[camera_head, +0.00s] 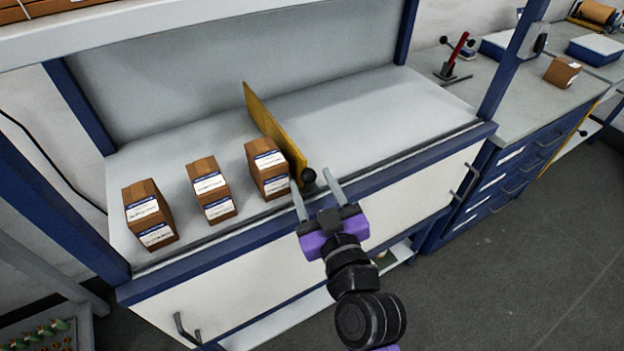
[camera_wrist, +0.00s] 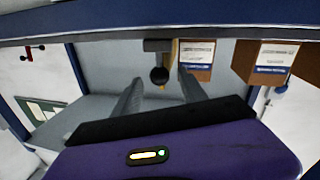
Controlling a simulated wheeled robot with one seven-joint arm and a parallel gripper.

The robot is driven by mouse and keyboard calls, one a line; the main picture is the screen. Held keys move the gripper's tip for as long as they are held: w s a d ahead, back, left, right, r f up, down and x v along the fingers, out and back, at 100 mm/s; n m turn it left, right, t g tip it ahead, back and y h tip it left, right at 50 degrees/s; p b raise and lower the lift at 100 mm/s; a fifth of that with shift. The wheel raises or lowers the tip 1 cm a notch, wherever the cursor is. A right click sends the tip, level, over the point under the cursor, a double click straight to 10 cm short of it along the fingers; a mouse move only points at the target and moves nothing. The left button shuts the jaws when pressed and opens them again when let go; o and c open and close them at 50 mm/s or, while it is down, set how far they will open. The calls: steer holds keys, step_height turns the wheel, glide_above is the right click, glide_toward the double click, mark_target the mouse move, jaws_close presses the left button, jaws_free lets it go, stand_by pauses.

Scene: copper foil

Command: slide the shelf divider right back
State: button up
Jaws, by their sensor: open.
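The shelf divider (camera_head: 273,130) is a yellow upright plate standing across the grey shelf (camera_head: 360,125), with a round black knob (camera_head: 309,175) at its front end. My gripper (camera_head: 316,187) is open at the shelf's front edge, its two grey fingers pointing at the knob. In the head view the knob shows between the fingertips. In the wrist view the knob (camera_wrist: 159,76) also lies between the open fingers (camera_wrist: 160,88), apart from both.
Several brown labelled boxes stand left of the divider; the nearest box (camera_head: 267,169) is close beside it. The shelf right of the divider is clear up to the blue post (camera_head: 510,65). A blue front rail (camera_head: 400,178) runs below the shelf edge.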

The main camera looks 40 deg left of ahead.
steer(key=shift+w+a, duration=0.3)
steer(key=shift+a, duration=0.1)
steer(key=shift+c, duration=0.4)
jaws_close()
stand_by(0.8)
